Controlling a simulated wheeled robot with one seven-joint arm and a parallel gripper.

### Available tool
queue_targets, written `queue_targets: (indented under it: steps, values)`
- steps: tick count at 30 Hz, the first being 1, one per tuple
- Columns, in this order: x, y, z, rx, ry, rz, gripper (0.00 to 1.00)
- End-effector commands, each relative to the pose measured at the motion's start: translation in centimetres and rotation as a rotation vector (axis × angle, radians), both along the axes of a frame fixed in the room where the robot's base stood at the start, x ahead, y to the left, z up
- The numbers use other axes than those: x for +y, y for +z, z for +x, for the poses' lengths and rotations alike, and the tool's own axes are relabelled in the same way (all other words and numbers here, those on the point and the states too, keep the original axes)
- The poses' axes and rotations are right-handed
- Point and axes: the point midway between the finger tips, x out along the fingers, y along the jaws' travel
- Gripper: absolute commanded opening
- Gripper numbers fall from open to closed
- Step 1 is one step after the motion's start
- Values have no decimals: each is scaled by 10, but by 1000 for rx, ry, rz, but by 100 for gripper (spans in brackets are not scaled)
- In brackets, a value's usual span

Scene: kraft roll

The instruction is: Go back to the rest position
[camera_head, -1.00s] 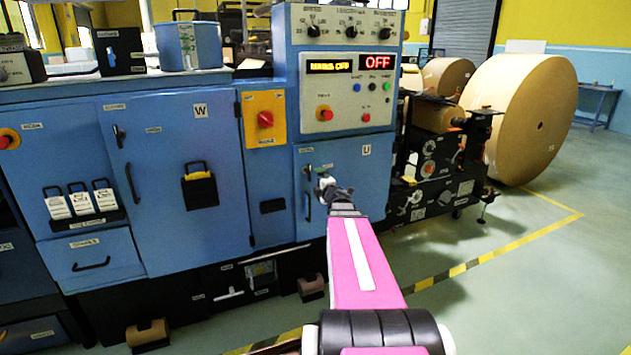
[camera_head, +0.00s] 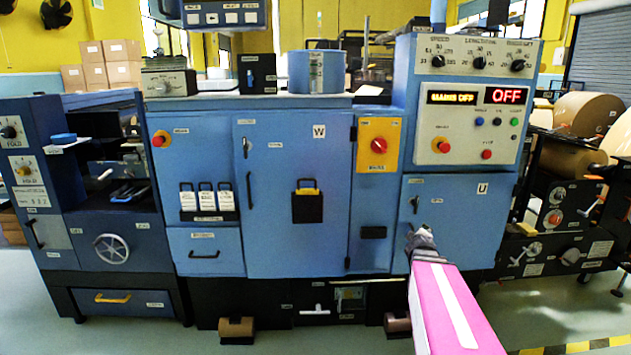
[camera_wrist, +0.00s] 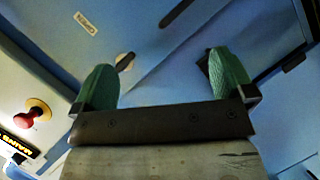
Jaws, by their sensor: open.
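My gripper (camera_head: 420,236) is in front of the blue door marked U (camera_head: 470,205), at the lower right of the blue machine, with my pink arm link reaching up to it from the bottom edge. In the wrist view my gripper's two green fingers (camera_wrist: 162,88) stand wide apart with nothing between them. A small dark latch on a pale round plate (camera_wrist: 125,61) shows on the blue panel beyond the fingers. Whether the fingers touch the panel cannot be told.
The machine's control panel (camera_head: 470,124) reads OFF. A red emergency button (camera_wrist: 35,112) shows in the wrist view. Large kraft rolls (camera_head: 585,125) stand at the right. A yellow-black floor stripe (camera_head: 590,345) crosses the open floor at the lower right.

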Motion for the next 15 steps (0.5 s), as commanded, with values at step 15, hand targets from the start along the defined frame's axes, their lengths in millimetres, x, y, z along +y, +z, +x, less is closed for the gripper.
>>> queue_targets:
  steps: [15]
  values:
    - [161,-127,-160,725,-545,724,100]
